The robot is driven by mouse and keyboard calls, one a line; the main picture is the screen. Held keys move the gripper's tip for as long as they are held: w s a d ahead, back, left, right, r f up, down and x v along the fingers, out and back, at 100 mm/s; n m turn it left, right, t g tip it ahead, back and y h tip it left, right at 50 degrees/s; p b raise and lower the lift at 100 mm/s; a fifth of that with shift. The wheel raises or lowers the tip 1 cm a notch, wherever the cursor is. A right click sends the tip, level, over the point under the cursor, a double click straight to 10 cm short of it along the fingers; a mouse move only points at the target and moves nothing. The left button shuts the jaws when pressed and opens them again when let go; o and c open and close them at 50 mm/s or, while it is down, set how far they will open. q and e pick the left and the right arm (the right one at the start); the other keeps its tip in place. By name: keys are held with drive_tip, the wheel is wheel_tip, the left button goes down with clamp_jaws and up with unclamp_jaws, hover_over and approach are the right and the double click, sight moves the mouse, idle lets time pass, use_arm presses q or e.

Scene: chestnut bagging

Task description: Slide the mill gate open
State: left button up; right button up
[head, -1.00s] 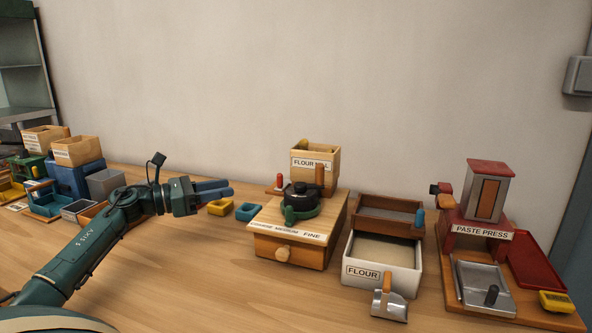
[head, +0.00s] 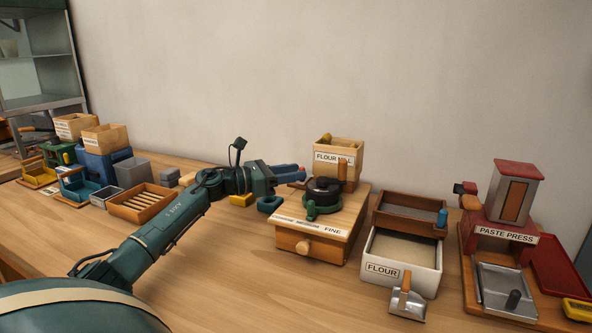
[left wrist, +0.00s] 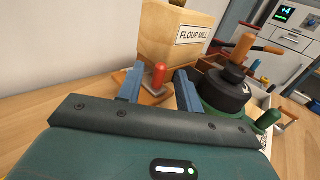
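The flour mill (head: 344,240) is a wooden box with a labelled hopper (head: 338,157) and a black round grinder (head: 323,190). In the left wrist view a red peg (left wrist: 159,76) stands on a small wooden slide plate (left wrist: 150,98) below the hopper (left wrist: 176,38). My left gripper (head: 303,173) is beside the mill's left edge. It also shows in the left wrist view (left wrist: 160,82), open, with one blue finger on each side of the red peg. Contact with the peg cannot be told. The peg is hidden in the head view. My right gripper is not in view.
A green knob (left wrist: 268,119) and the black grinder (left wrist: 226,92) are close to the right finger. The white flour bin (head: 402,263) with a scoop (head: 408,303) and the paste press (head: 515,195) stand to the right. A slatted tray (head: 142,202) lies to the left.

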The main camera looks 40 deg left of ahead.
use_arm(q)
drive_tip(key=shift+w+d, duration=0.3)
drive_tip(key=shift+w, duration=0.3)
drive_tip(key=shift+c, duration=0.3)
clamp_jaws()
